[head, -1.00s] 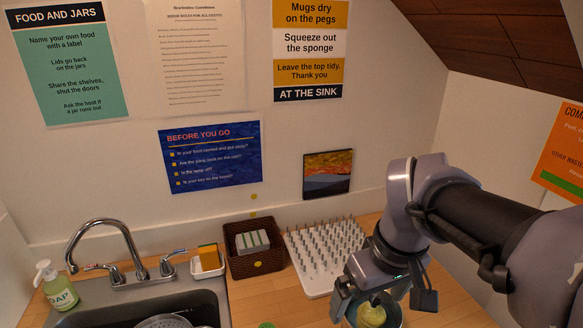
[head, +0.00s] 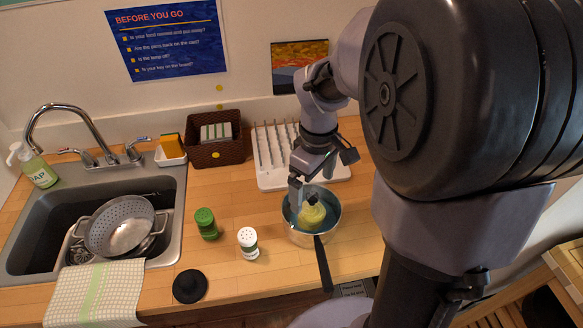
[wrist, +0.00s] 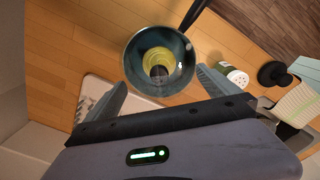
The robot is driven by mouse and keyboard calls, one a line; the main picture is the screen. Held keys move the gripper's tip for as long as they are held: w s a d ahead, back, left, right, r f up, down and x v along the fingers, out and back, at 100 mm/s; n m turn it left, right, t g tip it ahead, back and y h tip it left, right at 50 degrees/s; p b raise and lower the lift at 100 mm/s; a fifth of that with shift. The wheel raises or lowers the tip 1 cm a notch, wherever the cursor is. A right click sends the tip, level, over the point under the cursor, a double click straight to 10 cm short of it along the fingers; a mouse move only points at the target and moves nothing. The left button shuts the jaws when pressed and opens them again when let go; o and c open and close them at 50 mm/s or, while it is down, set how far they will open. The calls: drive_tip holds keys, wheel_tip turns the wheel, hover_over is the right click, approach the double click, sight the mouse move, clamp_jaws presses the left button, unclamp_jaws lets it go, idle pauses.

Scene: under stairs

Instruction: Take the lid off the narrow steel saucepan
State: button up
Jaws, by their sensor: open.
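The steel saucepan (head: 298,238) stands on the wooden counter, its black handle (head: 323,262) pointing towards the front edge. A bluish, see-through round cover, seemingly the glass lid (wrist: 138,62), fills its top in the wrist view. A yellow-green form (head: 313,218) with a dark top shows in the middle; I cannot tell whether it is on the lid or under it. My gripper (head: 297,192) is open at the pan's back left side, pointing down. In the wrist view my open fingers (wrist: 160,78) lie either side of the pan's near edge, with nothing gripped.
A green-topped jar (head: 206,224) and a white shaker (head: 248,243) stand left of the pan. A black disc (head: 189,286) lies near the front edge. Behind are a peg rack (head: 270,179) and a brown basket (head: 228,152). The sink (head: 40,225) holds a colander (head: 118,228).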

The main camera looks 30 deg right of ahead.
sight(313, 197)
wheel_tip(313, 197, down, 4)
drive_tip(key=shift+b, duration=0.55)
drive_tip(key=shift+s, duration=0.1)
drive_tip(key=c, duration=2)
clamp_jaws()
drive_tip(key=shift+o, duration=1.8)
unclamp_jaws()
clamp_jaws()
drive_tip(key=shift+s+f, duration=0.1)
drive_tip(key=shift+s, duration=0.05)
